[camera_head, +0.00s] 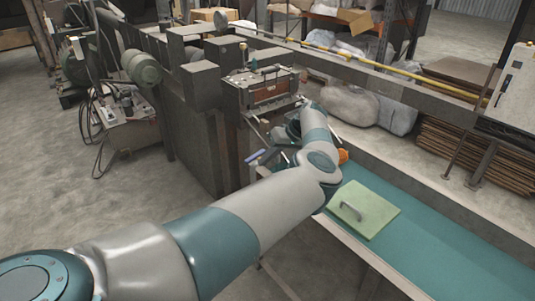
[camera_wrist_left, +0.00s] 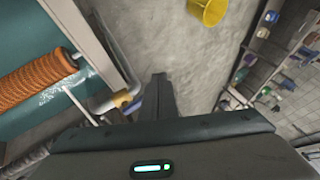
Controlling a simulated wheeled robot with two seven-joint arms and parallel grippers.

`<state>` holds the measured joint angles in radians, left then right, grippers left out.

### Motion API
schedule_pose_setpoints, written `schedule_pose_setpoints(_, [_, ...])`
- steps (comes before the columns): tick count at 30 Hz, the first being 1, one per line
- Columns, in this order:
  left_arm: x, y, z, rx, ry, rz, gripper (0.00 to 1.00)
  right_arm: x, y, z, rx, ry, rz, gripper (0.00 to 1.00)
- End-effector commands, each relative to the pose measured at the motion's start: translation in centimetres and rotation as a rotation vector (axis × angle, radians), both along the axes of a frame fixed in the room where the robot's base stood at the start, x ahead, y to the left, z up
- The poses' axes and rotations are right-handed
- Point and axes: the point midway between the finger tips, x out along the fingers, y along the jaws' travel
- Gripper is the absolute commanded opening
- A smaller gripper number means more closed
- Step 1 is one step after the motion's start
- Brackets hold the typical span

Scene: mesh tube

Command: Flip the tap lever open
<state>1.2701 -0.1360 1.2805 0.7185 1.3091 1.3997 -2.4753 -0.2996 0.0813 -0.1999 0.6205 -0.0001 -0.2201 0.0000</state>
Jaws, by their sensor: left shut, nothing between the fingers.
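In the left wrist view a grey pipe (camera_wrist_left: 103,106) with a small yellow fitting (camera_wrist_left: 122,98) lies just left of my left gripper (camera_wrist_left: 160,80). This looks like the tap, but I cannot make out its lever clearly. The gripper's dark fingers are shut together, with nothing between them. They appear close beside the yellow fitting; I cannot tell whether they touch. In the head view my left arm reaches from the lower left to the machine at the middle, and its far end hides the tap area. My right gripper is not in view.
An orange-brown ribbed roll (camera_wrist_left: 38,82) lies by a teal surface at the left wrist view's left. A yellow bucket (camera_wrist_left: 206,11) stands on the floor. In the head view a pale green board (camera_head: 375,218) with a handle lies on the teal belt (camera_head: 440,250).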

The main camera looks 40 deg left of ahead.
Motion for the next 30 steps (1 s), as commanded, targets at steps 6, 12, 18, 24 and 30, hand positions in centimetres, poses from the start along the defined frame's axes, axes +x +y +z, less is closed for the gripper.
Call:
schedule_pose_setpoints(6, [-0.9, -1.0, 1.6, 0.0, -0.002, 0.001, 0.0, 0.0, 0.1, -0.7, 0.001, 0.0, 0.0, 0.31])
schedule_pose_setpoints(12, [-1.6, -1.7, 3.0, 0.002, -0.002, 0.0, 0.0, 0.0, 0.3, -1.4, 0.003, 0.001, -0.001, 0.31])
schedule_pose_setpoints(18, [-1.9, -1.9, 3.6, 0.0, -0.001, -0.001, 0.0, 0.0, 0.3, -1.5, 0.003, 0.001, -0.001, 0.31])
schedule_pose_setpoints(24, [-1.9, -1.9, 3.6, 0.001, 0.0, 0.0, 0.0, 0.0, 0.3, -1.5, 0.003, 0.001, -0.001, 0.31])
schedule_pose_setpoints(30, [-1.9, -1.9, 3.6, 0.001, 0.0, 0.0, 0.0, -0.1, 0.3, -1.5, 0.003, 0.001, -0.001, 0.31])
